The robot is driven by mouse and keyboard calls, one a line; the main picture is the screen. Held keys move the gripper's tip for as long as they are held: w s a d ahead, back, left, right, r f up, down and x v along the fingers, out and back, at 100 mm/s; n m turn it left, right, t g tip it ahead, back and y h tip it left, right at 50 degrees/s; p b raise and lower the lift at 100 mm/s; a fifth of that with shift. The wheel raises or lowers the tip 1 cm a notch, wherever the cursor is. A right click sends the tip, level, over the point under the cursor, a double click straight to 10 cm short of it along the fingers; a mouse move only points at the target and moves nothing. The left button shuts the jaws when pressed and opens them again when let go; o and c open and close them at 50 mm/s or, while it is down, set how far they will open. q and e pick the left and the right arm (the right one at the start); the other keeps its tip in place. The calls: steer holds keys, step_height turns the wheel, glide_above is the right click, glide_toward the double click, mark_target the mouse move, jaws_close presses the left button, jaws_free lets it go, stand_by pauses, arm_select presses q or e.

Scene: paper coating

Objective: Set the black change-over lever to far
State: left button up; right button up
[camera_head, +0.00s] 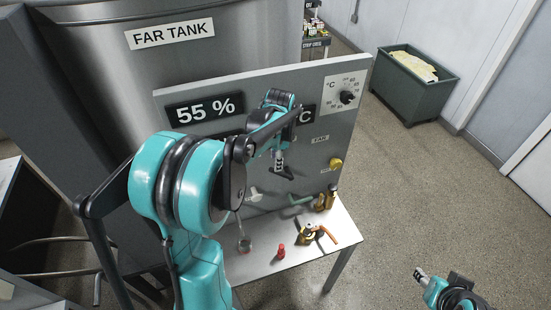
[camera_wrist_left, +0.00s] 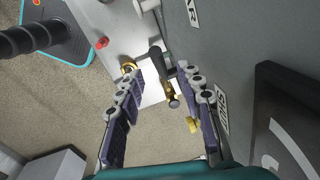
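My left gripper (camera_head: 281,173) hangs in front of the grey panel (camera_head: 225,148), below its displays. In the left wrist view its two fingers (camera_wrist_left: 160,73) stand apart. A dark, round-ended lever (camera_wrist_left: 157,56), apparently the black change-over lever, shows between and just beyond the fingertips. I cannot tell whether they touch it. In the head view I cannot separate the lever from the dark fingers.
A yellow knob (camera_head: 336,163) and a white lever (camera_head: 254,194) are on the panel. A green bin (camera_head: 411,95) stands back right; the floor between is clear.

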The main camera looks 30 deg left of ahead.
arm_select(q)
steer(key=f, duration=0.7)
steer(key=shift+w+a+f, duration=0.25)
steer(key=shift+w, duration=0.05)
jaws_close()
